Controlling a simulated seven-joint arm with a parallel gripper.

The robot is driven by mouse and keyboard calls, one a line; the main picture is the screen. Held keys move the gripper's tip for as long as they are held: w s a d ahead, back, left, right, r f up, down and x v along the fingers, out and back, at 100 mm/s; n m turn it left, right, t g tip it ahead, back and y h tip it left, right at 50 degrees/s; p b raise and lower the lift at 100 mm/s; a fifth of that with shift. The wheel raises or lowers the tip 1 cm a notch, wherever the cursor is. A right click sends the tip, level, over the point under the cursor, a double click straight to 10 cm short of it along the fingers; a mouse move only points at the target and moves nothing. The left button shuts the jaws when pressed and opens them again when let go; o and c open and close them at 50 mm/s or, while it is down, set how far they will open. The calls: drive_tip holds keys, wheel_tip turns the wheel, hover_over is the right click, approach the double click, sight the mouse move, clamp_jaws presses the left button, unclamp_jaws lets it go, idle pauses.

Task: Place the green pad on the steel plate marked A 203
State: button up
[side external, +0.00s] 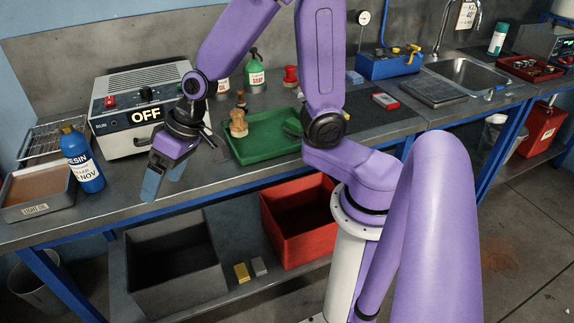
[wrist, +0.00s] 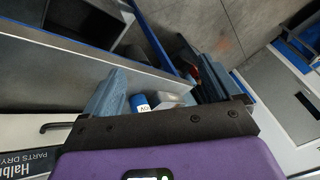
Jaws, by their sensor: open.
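In the wrist view the two blue fingers stand apart. A dark green block-like thing (side external: 293,126), perhaps the green pad, lies at the right of the green tray (side external: 262,153), close to my arm and partly hidden. A flat grey plate (side external: 433,92) lies on the bench in front of the sink. No A 203 marking can be read in either view.
A wooden-handled brush (side external: 238,125) stands in the tray. A red and white box (side external: 385,101) lies on a dark mat. A grey bin (side external: 175,260) and red bin (side external: 298,220) sit on the lower shelf.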

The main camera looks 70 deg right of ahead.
drive_tip(key=s+d+r+n+g+h, duration=0.1)
drive_tip(key=s+d+n, duration=0.3)
drive_tip(key=s, duration=0.7)
drive_tip(key=s+d+r+n+g+h, duration=0.1)
drive_tip(key=s+d+n+g+h, duration=0.2)
drive_tip(key=s, duration=0.7)
drive_tip(key=d+n, duration=0.2)
drive_tip(key=n, duration=0.2)
drive_tip(key=shift+s+d, duration=0.15)
drive_tip(key=shift+s, duration=0.25)
